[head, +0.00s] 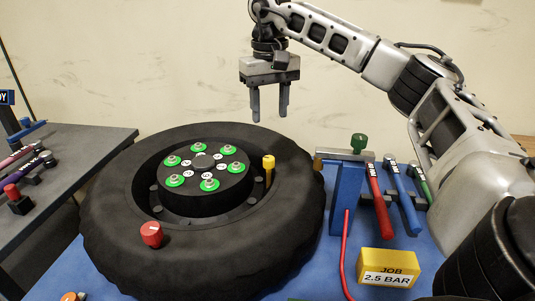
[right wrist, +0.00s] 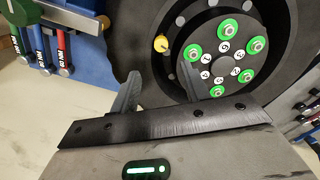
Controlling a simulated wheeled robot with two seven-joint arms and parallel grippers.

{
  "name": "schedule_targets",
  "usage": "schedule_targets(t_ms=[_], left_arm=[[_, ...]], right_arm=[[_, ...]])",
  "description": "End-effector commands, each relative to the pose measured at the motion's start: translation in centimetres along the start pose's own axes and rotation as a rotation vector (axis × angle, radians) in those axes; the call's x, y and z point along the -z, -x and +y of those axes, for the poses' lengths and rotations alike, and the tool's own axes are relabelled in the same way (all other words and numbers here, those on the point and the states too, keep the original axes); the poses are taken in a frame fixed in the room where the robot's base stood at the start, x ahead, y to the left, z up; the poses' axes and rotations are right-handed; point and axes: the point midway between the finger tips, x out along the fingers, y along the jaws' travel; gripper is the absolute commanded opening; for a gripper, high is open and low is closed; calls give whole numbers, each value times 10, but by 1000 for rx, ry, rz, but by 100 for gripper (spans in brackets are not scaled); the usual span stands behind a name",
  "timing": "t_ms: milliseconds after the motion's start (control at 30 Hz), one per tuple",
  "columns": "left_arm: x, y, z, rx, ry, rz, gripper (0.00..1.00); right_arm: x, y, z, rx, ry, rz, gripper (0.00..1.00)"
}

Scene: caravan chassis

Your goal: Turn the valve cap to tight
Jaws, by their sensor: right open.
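A yellow cap (head: 268,163) stands upright on a stem at the right inner edge of the wheel (head: 110,235). In the right wrist view the yellow cap (right wrist: 161,44) shows its round top with a dark mark. A red cap-like knob (head: 152,234) with a pale mark sits on the tyre's front left; I cannot tell which of the two is the valve cap. My right gripper (head: 269,110) is open and empty, pointing down above the wheel's far right side, apart from the yellow cap. Its fingers show in the right wrist view (right wrist: 160,86). My left gripper is out of view.
The wheel hub has several green-ringed nuts (head: 209,184) with numbered labels. To the right is a blue stand (head: 343,200) with a green knob (head: 359,142) and red, blue and green-handled tools. A yellow job sign (head: 387,265) reads 2.5 BAR. A grey bench (head: 75,185) stands left.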

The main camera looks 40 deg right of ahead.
Motion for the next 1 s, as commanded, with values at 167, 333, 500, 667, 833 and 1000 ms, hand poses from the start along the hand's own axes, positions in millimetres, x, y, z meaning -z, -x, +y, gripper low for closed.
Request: schedule_targets(t_ms=[167,333,500,667,833,1000], left_arm=[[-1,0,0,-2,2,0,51],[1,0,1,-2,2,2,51],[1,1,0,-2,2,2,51],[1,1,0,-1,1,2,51],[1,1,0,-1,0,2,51],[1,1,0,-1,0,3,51]], right_arm=[[-1,-42,0,0,1,-5,46],[-1,-77,0,1,0,-3,46],[-1,-103,-1,2,1,-2,46],[0,-116,-1,2,1,-1,46],[0,-118,-1,3,1,1,46],[0,-118,-1,3,1,0,44]])
